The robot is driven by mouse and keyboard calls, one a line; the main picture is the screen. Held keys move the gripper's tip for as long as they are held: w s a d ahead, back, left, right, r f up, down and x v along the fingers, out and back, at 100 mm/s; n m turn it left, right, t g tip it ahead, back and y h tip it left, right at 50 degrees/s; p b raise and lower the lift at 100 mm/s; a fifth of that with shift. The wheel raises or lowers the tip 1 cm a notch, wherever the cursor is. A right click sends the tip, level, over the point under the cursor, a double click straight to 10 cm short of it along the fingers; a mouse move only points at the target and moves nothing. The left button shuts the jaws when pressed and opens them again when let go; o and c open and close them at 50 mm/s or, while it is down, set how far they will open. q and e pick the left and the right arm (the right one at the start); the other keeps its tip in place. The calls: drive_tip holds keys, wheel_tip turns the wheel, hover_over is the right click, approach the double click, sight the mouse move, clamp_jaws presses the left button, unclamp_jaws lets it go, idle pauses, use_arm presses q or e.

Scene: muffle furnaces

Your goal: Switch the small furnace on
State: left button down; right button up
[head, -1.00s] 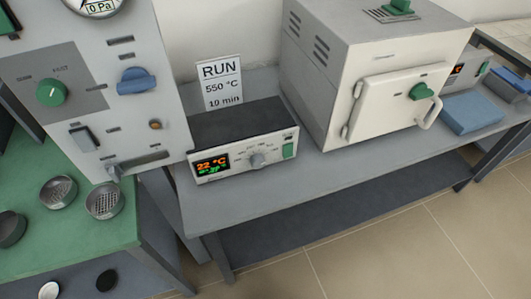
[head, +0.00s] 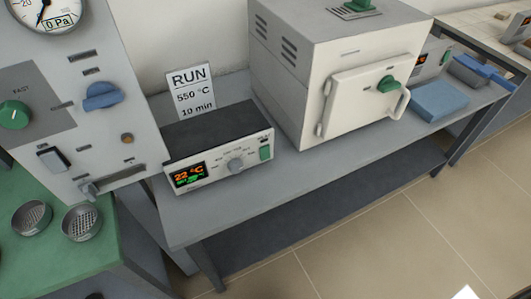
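A white box furnace (head: 284,95) stands on the grey bench, its door (head: 352,104) shut, with a green knob (head: 389,84) and a handle on the door. Left of it is a low control unit (head: 218,152) with a lit display (head: 189,174) reading 22 °C, a grey dial (head: 235,165) and a green switch (head: 265,153) at its right end. A second unit with an orange display (head: 445,57) is partly hidden behind the furnace's right side. I cannot tell which unit belongs to the small furnace. Neither of my grippers is in view.
A sign (head: 191,92) reading RUN, 550 °C, 10 min stands behind the control unit. A tall panel (head: 92,130) with a gauge and knobs is at left, above a green table (head: 60,265) with round sieves. A blue block (head: 440,101) lies right of the furnace. The bench front is clear.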

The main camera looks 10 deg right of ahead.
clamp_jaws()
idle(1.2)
